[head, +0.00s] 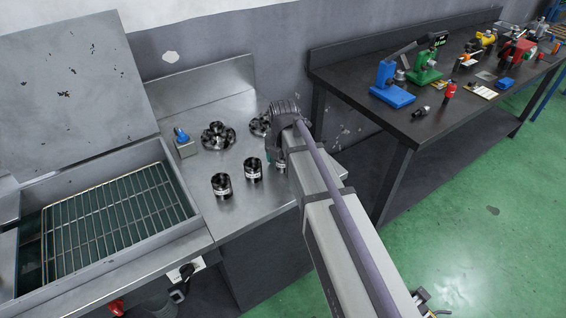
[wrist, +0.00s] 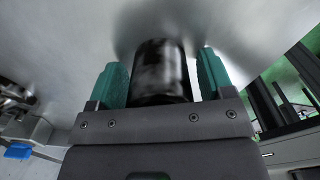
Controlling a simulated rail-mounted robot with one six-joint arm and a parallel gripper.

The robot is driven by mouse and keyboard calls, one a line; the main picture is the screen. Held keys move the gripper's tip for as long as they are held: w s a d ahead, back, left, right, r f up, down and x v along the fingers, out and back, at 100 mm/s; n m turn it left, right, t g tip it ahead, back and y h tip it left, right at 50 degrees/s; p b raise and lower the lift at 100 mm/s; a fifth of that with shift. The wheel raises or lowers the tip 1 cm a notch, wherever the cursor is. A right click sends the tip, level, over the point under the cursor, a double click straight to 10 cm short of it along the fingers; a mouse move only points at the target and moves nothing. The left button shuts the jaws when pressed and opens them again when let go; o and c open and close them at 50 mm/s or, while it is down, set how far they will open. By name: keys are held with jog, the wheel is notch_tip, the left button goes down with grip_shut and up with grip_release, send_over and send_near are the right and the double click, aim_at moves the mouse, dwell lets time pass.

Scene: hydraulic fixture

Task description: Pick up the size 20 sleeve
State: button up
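Three dark cylindrical sleeves with pale labels stand in a row on the steel bench: a left sleeve (head: 221,186), a middle sleeve (head: 253,170) and a right sleeve (head: 281,166), which my arm partly hides. The label sizes are too small to read, so I cannot tell which is size 20. In the wrist view, a glossy black sleeve (wrist: 160,75) stands between the green fingers of my gripper (wrist: 163,80). A gap shows on its right side; the left finger is very close to it. My gripper is at the right sleeve in the head view.
Two dark round jaw sets (head: 217,136) (head: 260,125) lie behind the sleeves. A small block with a blue top (head: 183,142) stands at their left. An open tank with a wire rack (head: 110,222) is at the left. A dark workbench (head: 420,125) with tools stands at the right.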

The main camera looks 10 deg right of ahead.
jog(key=c, duration=1.2)
jog(key=shift+o, duration=0.2)
